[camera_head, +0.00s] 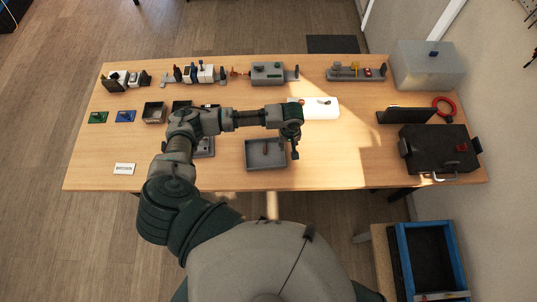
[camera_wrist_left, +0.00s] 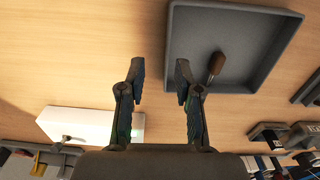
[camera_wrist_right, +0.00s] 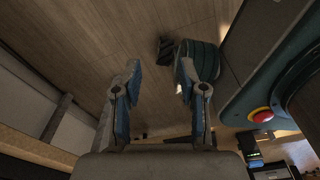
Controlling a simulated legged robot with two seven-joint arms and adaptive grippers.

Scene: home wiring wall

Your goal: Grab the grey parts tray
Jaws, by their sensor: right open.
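The grey parts tray (camera_head: 255,160) sits on the wooden table near its front edge, at the middle. A tool with a brown handle (camera_wrist_left: 216,64) lies in it. My left gripper (camera_head: 294,151) points down beside the tray's right edge. In the left wrist view the same tray (camera_wrist_left: 255,45) lies at the upper right, and the fingers of my left gripper (camera_wrist_left: 157,75) are apart with nothing between them. My right gripper (camera_wrist_right: 157,75) is open and empty over the floor, away from the tray.
A white board (camera_head: 325,107) lies behind the tray. Small bins and electrical parts line the back and left. A blue crate (camera_head: 408,245) stands at the lower right.

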